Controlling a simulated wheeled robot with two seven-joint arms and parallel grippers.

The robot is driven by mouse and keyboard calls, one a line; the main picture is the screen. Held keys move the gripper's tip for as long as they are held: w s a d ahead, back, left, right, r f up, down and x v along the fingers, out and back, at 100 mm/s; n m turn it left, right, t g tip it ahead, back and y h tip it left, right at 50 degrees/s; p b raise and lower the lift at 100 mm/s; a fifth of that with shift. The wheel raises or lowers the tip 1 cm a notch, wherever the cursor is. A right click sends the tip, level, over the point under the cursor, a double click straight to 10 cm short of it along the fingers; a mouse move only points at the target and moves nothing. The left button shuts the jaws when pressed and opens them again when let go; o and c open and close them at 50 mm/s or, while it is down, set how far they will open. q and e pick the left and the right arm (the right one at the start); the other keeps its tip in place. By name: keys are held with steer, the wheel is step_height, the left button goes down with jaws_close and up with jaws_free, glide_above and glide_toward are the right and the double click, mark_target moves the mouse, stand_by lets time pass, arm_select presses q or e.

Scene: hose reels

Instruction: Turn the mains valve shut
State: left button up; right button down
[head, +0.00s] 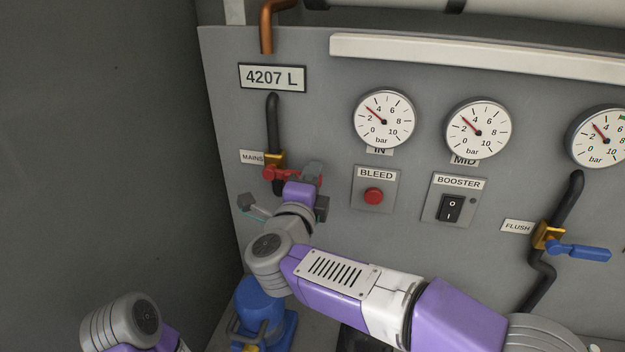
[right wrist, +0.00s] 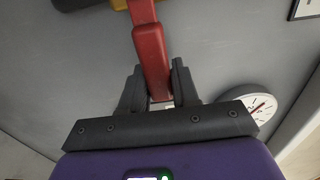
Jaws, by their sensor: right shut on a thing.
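The mains valve has a brass body (head: 274,159) and a red lever (head: 275,174), on a dark vertical pipe beside the MAINS label (head: 252,157). The lever points to the right, roughly across the pipe. My right gripper (head: 308,174) is at the lever's outer end and partly hides it. In the right wrist view, the red lever (right wrist: 151,55) runs down between the two dark fingers of my right gripper (right wrist: 156,82), which are shut on it. Only a link of my left arm shows at the lower left; its gripper is out of view.
The panel carries several gauges (head: 384,121), a red BLEED button (head: 373,196), a BOOSTER switch (head: 451,208) and a blue-levered FLUSH valve (head: 580,251). A blue device (head: 263,312) stands below my right forearm. A dark wall (head: 100,150) bounds the left side.

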steer(key=shift+f, duration=0.15)
steer(key=c, duration=0.9)
jaws_free()
steer(key=p+v, duration=0.1)
steer(key=v, duration=0.6)
steer(key=shift+s+a, duration=0.1)
steer(key=shift+s, duration=0.2)
